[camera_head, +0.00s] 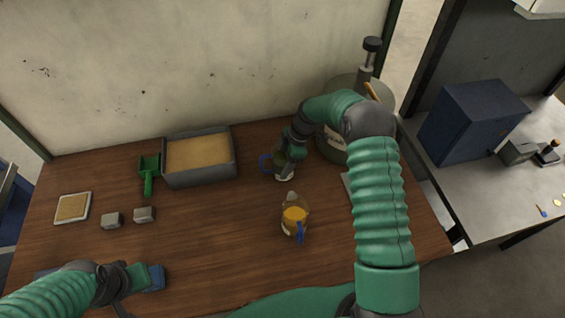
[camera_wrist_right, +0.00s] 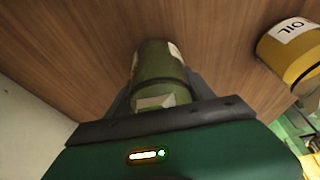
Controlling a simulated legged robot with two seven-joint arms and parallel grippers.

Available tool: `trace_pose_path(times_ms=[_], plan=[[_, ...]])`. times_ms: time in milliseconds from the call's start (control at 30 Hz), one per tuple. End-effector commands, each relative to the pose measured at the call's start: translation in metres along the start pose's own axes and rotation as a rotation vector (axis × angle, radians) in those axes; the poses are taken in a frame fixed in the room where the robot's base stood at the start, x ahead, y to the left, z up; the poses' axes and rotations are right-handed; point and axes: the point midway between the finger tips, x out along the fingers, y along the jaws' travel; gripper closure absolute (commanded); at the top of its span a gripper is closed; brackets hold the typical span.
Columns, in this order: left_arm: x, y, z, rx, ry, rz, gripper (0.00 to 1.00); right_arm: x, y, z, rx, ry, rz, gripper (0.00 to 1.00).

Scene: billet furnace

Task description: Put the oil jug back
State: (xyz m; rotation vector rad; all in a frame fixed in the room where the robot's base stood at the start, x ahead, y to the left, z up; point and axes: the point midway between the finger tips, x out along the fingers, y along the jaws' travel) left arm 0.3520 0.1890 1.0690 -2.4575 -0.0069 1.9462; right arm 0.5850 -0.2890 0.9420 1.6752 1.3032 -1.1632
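In the right wrist view the yellow jug (camera_wrist_right: 290,50) carries an "OIL" label, off to the right. My right gripper (camera_head: 284,158) is behind the oil jug, apart from it. Its fingers (camera_wrist_right: 160,90) lie against both sides of a green jug (camera_wrist_right: 158,72), which also shows partly hidden in the head view (camera_head: 281,172). My left gripper (camera_head: 143,278) is low at the left front; its fingers are unclear.
A grey sand box (camera_head: 200,182), a green scoop (camera_head: 149,170), two grey blocks (camera_head: 144,214) and a small framed tray (camera_head: 73,208) are at left. A large metal vessel (camera_head: 335,145) stands behind my right arm. The table centre-left is clear.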

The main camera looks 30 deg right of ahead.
Motion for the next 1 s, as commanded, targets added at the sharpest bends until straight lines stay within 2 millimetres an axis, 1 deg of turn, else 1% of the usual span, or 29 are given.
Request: trace_pose_path(times_ms=[33,133,167,433,533,567,667,800,900,1000], plan=[[0.001,0.0,0.0,0.0,0.0,0.0,1.0,0.002,-0.001,-0.001,-0.001,0.0,-0.003,0.31],[0.001,0.0,0.0,-0.001,0.0,0.0,1.0,0.002,-0.001,-0.002,-0.002,-0.001,-0.003,0.18],[0.001,0.0,0.0,-0.001,0.0,0.0,1.0,0.002,-0.001,-0.002,-0.002,0.0,-0.003,0.17],[0.001,0.0,0.0,-0.001,0.0,0.0,1.0,0.0,0.0,0.0,-0.001,0.002,-0.002,0.17],[0.004,0.0,0.001,-0.001,0.0,0.0,1.0,-0.008,0.001,0.001,-0.002,0.002,0.001,0.17],[0.005,0.0,0.001,-0.001,0.0,0.0,1.0,-0.012,0.001,0.001,-0.002,0.002,0.001,0.17],[0.012,0.0,0.003,-0.001,0.0,0.0,1.0,-0.034,0.001,0.001,-0.002,0.001,0.004,0.17],[0.021,0.0,0.005,0.0,0.0,0.0,1.0,-0.071,0.001,0.001,-0.001,0.001,0.003,0.17],[0.024,0.0,0.006,-0.001,0.0,0.0,1.0,-0.095,0.001,0.0,-0.002,0.0,0.002,0.17],[0.026,0.0,0.006,-0.001,0.0,0.0,1.0,-0.111,0.001,0.0,-0.002,0.001,0.001,0.17]])
